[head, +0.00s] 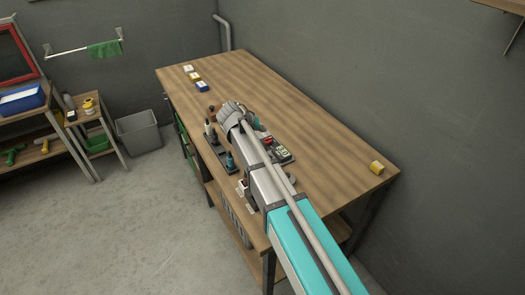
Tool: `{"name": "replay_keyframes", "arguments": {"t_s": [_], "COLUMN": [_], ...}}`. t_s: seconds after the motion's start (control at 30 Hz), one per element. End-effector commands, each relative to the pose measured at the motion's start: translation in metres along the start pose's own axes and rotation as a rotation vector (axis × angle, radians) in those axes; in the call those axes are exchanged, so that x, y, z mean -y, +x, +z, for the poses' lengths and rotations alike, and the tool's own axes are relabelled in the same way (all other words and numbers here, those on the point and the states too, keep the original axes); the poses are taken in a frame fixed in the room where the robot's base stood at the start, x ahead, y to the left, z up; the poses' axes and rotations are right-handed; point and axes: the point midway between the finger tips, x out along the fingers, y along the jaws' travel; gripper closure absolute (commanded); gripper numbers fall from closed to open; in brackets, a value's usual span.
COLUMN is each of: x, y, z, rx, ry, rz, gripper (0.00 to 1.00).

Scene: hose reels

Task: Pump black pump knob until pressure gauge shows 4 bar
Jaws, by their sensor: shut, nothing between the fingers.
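My arm reaches from the lower right over the wooden workbench (300,125). My gripper (230,111) is at its far end, above the left part of the bench; it is shut and holds nothing. Its fingertips are too small to make out. A small dark knob-like piece (212,109) shows just left of the gripper; I cannot tell whether it is the black pump knob. A device with a dark panel (280,152) lies partly behind my arm. I cannot make out a pressure gauge or its reading; my arm hides part of this area.
Bottles on a dark holder (211,133) stand at the bench's left edge, close to my arm. Small white, yellow and blue boxes (202,86) lie at the far end. A yellow block (377,167) sits near the right corner. The bench's right side is mostly clear.

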Motion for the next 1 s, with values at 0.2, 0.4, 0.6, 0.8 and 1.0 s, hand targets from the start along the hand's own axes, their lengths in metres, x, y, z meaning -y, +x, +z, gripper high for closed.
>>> {"name": "replay_keyframes", "arguments": {"t_s": [0.2, 0.4, 0.6, 0.8, 1.0], "x": [0.012, 0.021, 0.028, 0.032, 0.033], "y": [0.016, 0.028, 0.038, 0.044, 0.045], "z": [0.012, 0.020, 0.028, 0.032, 0.033], "rx": [0.000, -0.001, 0.000, 0.000, 0.000], "ry": [0.000, 0.000, 0.000, 0.000, 0.000], "rz": [0.000, 0.000, 0.000, 0.000, 0.000], "gripper": [1.00, 1.00, 1.00, 1.00, 1.00]}}
